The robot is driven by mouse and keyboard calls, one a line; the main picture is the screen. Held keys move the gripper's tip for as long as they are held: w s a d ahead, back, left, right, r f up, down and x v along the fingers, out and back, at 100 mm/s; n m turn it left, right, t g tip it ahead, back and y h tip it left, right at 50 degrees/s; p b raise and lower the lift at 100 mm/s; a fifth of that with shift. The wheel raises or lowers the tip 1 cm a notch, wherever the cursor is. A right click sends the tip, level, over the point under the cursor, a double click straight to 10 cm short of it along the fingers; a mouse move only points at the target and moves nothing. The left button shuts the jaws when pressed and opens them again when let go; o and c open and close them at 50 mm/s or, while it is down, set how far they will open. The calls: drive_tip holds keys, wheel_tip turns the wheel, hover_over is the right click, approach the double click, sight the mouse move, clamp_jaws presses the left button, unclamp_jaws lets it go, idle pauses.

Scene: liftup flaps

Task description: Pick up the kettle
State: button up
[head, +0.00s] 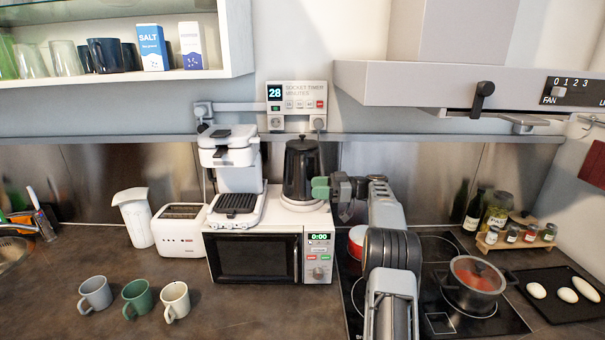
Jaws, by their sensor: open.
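The black kettle (299,172) stands upright on its pale base (303,204), on top of the white microwave (255,257) at the right end. My gripper (326,188) is at the kettle's right side, where the handle appears to be. Its green-tipped finger overlaps the kettle's right edge in the picture. The jaws are open. Whether they surround the handle or stop beside it cannot be told, because the gripper hides that part.
A coffee machine (234,175) stands left of the kettle on the microwave. A socket timer (297,97) is on the wall behind. The range hood (470,85) overhangs the stove at right, where a lidded pot (474,284) stands. Three mugs (137,297) stand front left.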

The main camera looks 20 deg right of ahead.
sight(302, 190)
drive_tip(key=shift+p+x, duration=1.2)
drive_tip(key=shift+x, duration=1.35)
drive_tip(key=shift+r, duration=0.1)
drive_tip(key=shift+d, duration=0.1)
clamp_jaws()
drive_tip(key=shift+w+r, duration=0.1)
drive_tip(key=shift+r, duration=0.05)
